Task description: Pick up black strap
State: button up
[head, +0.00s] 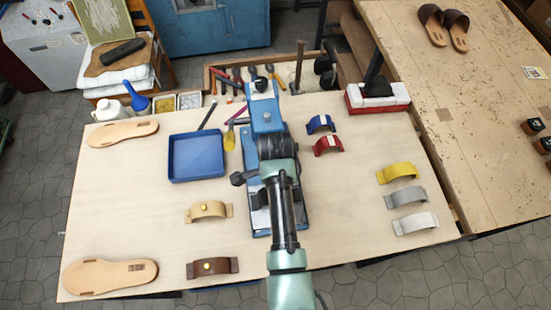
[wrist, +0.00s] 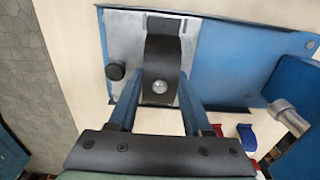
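The black strap (wrist: 161,52) is a curved dark band with a round silver stud, on the grey metal plate (wrist: 126,36) of a blue press in the wrist view. My gripper (wrist: 159,82) has its two blue fingers on either side of the strap's near, studded end. The fingers are apart, with a narrow gap showing at the left; contact on the right side cannot be told. In the head view my arm reaches over the blue press (head: 262,112) and hides the fingertips and most of the strap.
Tan (head: 209,210) and brown (head: 212,266) straps lie left of the press. Blue (head: 321,123), red (head: 328,145), yellow (head: 397,172), grey (head: 405,196) and white (head: 415,223) straps lie right. A blue tray (head: 196,157) and two tan soles share the table (head: 130,217). The press's metal handle (wrist: 290,116) stands close right.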

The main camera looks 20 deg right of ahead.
grip_shut()
